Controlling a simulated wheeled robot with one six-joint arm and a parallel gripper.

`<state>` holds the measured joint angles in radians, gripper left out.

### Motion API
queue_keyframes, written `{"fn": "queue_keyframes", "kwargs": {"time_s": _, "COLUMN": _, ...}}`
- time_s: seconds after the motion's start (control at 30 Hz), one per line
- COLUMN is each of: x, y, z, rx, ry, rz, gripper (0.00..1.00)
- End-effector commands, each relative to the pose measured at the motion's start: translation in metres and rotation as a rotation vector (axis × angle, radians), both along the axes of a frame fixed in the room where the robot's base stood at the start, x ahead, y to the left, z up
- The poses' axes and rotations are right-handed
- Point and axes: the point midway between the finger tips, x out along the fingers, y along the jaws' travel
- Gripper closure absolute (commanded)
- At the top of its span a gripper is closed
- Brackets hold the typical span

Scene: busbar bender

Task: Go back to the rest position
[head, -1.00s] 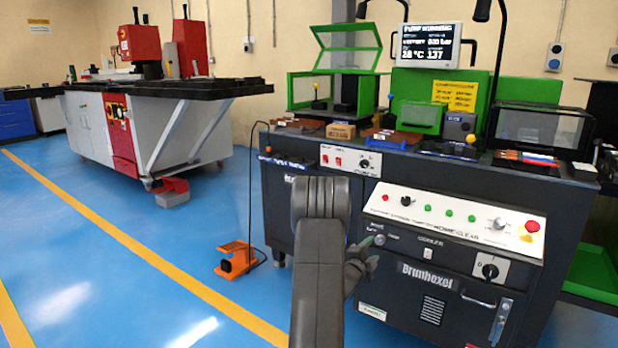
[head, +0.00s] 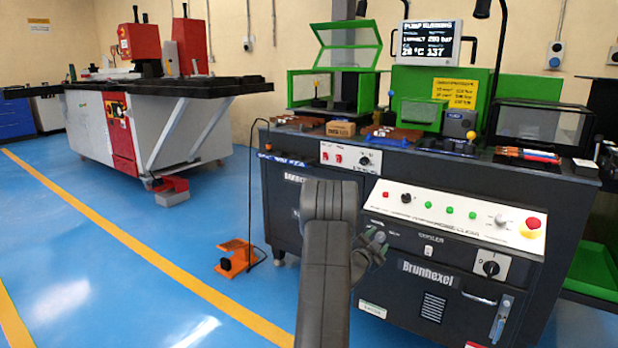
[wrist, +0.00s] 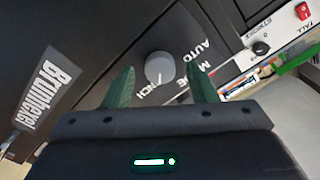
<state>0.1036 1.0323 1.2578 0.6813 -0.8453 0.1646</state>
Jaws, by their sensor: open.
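My gripper (wrist: 160,88) is open in the wrist view, its two dark green fingers apart with nothing held. Behind the gap between the fingers is a grey mode knob (wrist: 159,67) on the dark machine front, with lettering such as AUTO beside it. I cannot tell how far the fingertips are from the panel. In the head view my arm covers part of the busbar bender (head: 425,300), and my gripper (head: 378,245) shows only partly, beside the arm and in front of the machine's left-centre front.
The sloped control panel (head: 455,217) has buttons and a red stop knob (head: 533,223). An orange foot pedal (head: 237,256) with a cable stands on the floor left of the machine. A red and grey machine (head: 150,110) stands farther left.

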Motion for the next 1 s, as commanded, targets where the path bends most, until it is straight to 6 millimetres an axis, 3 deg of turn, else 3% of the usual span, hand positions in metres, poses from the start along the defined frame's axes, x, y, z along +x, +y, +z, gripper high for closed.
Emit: {"fn": "queue_keyframes", "kwargs": {"time_s": 1.0, "x": 0.0004, "y": 0.0009, "z": 0.0035, "rx": -0.687, "ry": 0.465, "rz": 0.001, "gripper": 0.48}}
